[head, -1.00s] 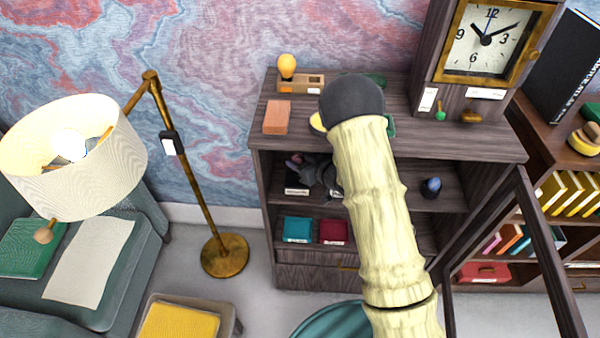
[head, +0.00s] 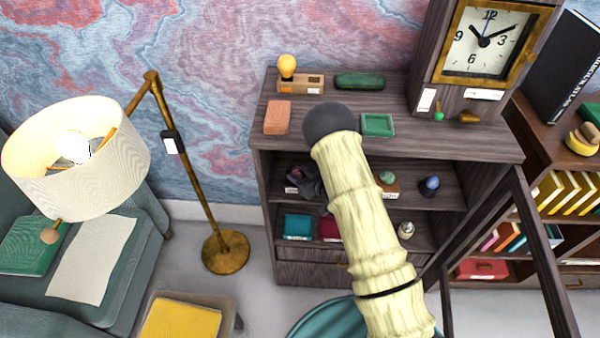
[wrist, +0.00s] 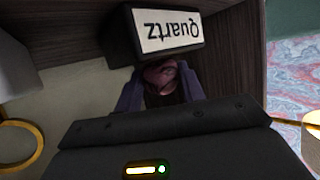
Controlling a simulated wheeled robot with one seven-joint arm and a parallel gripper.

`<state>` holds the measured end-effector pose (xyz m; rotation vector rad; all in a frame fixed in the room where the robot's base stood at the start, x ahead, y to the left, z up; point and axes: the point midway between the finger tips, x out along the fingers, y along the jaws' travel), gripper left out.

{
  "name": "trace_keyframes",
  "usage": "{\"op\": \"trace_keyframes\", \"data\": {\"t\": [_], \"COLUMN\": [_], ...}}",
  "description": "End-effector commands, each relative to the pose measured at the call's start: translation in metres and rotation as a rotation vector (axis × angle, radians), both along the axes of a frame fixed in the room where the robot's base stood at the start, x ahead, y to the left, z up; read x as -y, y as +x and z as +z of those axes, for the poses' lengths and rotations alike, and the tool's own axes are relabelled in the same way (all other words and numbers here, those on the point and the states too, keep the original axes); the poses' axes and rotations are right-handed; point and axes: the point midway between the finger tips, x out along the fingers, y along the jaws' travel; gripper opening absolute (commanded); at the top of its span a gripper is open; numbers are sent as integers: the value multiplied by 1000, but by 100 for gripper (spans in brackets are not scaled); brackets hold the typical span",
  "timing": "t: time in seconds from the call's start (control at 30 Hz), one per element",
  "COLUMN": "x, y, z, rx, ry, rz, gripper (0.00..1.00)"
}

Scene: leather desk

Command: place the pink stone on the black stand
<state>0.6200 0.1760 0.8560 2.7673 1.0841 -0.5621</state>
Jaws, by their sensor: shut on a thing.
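The pink stone (wrist: 160,76) shows dimly in the wrist view, between the dark purplish fingers of my gripper (wrist: 160,92), which are shut on it. The black stand (wrist: 125,36), with a white "Quartz" label that appears upside down, is right beside the stone at the stand's top side. I cannot tell whether the stone touches it or hangs just above. In the head view the stand's label (head: 292,190) shows at the left of the cabinet's upper shelf.
A green stone (head: 387,177) on a brown stand and a dark blue stone (head: 431,186) sit farther right on the same shelf. The cabinet top (head: 440,140) is close above. An open glass door frame (head: 540,255) stands at the right. A floor lamp (head: 207,190) stands left.

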Motion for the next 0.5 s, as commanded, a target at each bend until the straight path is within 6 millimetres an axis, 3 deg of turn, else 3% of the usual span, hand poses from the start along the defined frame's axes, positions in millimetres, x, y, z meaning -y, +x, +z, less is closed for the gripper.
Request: {"op": "trace_keyframes", "data": {"t": [0.33,0.37,0.43,0.5], "x": [0,0,0,0], "y": [0,0,0,0], "z": [-3,-2,-2,-2], "rx": [0,0,-1,-1], "ry": [0,0,1,1], "rz": [-1,-1,0,0], "gripper": [14,45,59,62]}}
